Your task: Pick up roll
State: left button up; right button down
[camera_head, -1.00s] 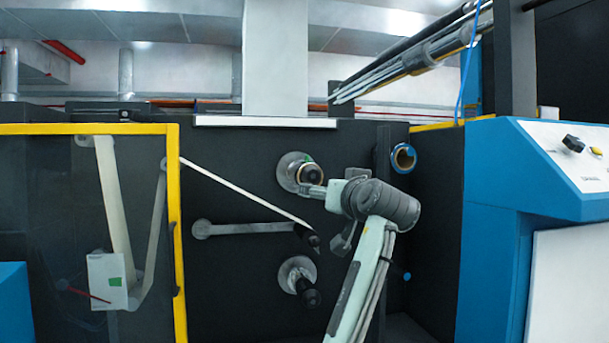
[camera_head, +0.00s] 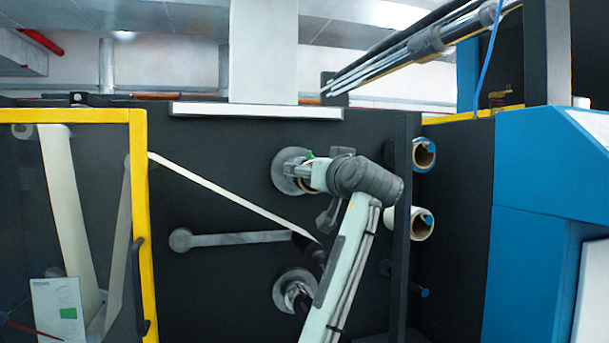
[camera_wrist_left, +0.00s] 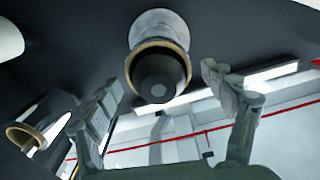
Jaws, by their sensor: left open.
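In the head view, one arm, my left, rises from the bottom, its gripper (camera_head: 308,175) in front of the upper round spindle mount (camera_head: 287,170) on the dark machine wall. In the left wrist view, the open gripper (camera_wrist_left: 161,77) has its two fingers spread on either side of a dark spindle end (camera_wrist_left: 157,78). A tan roll core (camera_wrist_left: 133,68) rings this spindle, with a pale round disc (camera_wrist_left: 157,25) behind it. Nothing is clamped between the fingers. In the head view, the gripper and wrist partly hide the spindle. My right gripper is out of view.
A blue roll (camera_head: 425,155) and a white roll (camera_head: 422,224) sit to the right, past a dark upright post (camera_head: 402,250). A lower spindle (camera_head: 295,290) lies below the gripper. A yellow frame (camera_head: 140,200) stands left.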

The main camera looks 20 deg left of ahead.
pick_arm(q)
jog(key=x, duration=0.3)
jog(key=p+x, duration=0.1)
jog(key=x, duration=0.2)
jog(key=shift+f, duration=0.2)
jog(key=c, duration=1.3)
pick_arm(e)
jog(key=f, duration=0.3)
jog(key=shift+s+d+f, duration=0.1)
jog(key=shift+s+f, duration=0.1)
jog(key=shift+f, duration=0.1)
pick_arm(q)
jog(key=shift+a, duration=0.1)
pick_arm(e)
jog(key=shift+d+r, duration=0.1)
